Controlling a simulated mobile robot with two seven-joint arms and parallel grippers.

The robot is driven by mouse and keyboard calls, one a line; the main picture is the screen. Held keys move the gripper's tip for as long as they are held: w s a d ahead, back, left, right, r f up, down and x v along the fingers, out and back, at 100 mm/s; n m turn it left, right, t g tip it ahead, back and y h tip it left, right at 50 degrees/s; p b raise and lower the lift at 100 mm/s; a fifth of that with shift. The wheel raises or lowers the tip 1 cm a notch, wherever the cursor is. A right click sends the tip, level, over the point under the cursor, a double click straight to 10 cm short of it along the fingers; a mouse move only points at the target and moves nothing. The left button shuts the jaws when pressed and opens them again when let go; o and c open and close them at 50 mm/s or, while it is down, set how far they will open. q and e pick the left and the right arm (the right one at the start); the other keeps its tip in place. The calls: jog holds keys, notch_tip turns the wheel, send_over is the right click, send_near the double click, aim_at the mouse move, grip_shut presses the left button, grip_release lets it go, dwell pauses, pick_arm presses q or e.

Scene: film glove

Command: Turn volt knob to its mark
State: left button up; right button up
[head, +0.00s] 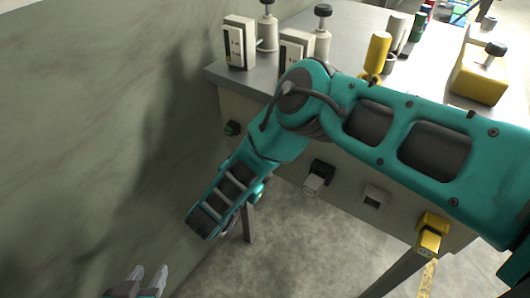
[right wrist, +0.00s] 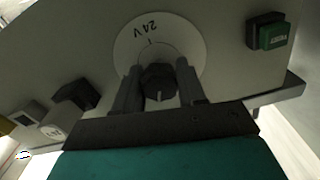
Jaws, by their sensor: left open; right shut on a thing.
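In the right wrist view, the dark volt knob (right wrist: 158,80) sits on a pale round dial plate (right wrist: 185,35) lettered 24V, which appears upside down. A short dark tick shows below the lettering. A thin pale line on the knob points toward the bottom of the picture, away from the tick. My right gripper (right wrist: 158,88) is shut on the knob, one finger on each side. In the head view my right arm hides that gripper and the knob. My left gripper (head: 148,280) is open and empty at the bottom left, apart from the bench.
The bench front carries a green button (right wrist: 272,32), a black fitting (head: 320,175), a grey one (head: 374,196) and a yellow one (head: 432,235). White boxes (head: 239,42), a yellow cylinder (head: 378,50) and a yellow block (head: 480,80) stand on top. A wall lies left.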

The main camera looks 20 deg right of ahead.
jog(key=m, duration=0.4)
jog(key=shift+d+m, duration=0.15)
jog(key=shift+m, duration=0.15)
jog(key=m, duration=0.3)
jog(key=shift+m, duration=0.4)
jog(key=m, duration=0.4)
jog(key=shift+p, duration=0.3)
jog(key=m, duration=0.5)
jog(key=m+p, duration=0.1)
jog(key=m, duration=0.3)
jog(key=shift+m, duration=0.3)
jog(key=m+p, duration=0.1)
jog(key=m, duration=0.4)
jog(key=shift+f, duration=0.1)
jog(key=m, duration=0.3)
jog(key=shift+f+m+p, duration=0.1)
jog(key=shift+m+p, duration=0.3)
jog(key=shift+m, duration=0.3)
